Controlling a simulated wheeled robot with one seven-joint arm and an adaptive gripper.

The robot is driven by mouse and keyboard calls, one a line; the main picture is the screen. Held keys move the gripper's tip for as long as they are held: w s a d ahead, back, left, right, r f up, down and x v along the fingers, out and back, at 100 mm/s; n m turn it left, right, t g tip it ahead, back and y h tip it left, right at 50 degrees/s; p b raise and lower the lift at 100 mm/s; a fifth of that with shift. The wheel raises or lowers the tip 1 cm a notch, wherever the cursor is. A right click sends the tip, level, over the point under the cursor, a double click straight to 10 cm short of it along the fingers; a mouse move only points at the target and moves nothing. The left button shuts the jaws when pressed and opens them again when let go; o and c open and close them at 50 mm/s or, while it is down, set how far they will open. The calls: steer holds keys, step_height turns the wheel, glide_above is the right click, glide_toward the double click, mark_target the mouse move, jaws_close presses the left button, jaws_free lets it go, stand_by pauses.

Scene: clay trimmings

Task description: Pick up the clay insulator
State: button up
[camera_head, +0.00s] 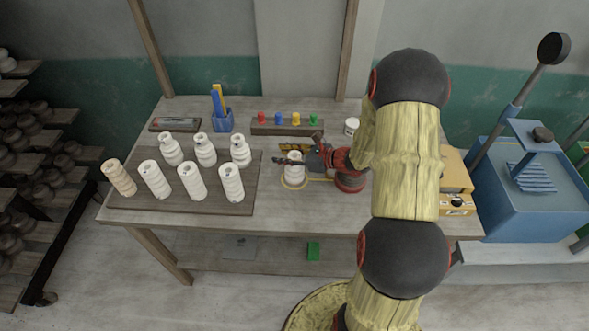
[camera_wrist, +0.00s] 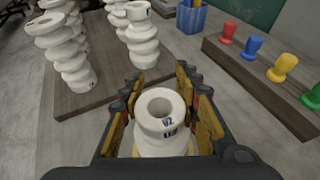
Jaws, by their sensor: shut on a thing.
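A white ribbed clay insulator (camera_wrist: 161,122) with a hole in its top and dark marks reading "02" or similar stands upright between the yellow-padded fingers of my gripper (camera_wrist: 162,105). In the head view the same insulator (camera_head: 294,172) is over a yellow ring on the table. My gripper (camera_head: 296,162) is shut around its sides from the right. Whether its base touches the table is hard to tell. Several other white ribbed insulators (camera_head: 192,181) stand on a dark board (camera_head: 240,206) to the left; one at the far left (camera_head: 119,177) is more tan.
A blue cup (camera_head: 222,121) of tools and a rack (camera_head: 270,129) with red, blue, yellow and green pegs stand at the table's back. A white container (camera_head: 351,127) is behind my arm. A yellow box (camera_head: 456,180) is at right. The table front is clear.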

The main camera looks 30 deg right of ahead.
steer(key=c, duration=0.6)
jaws_close()
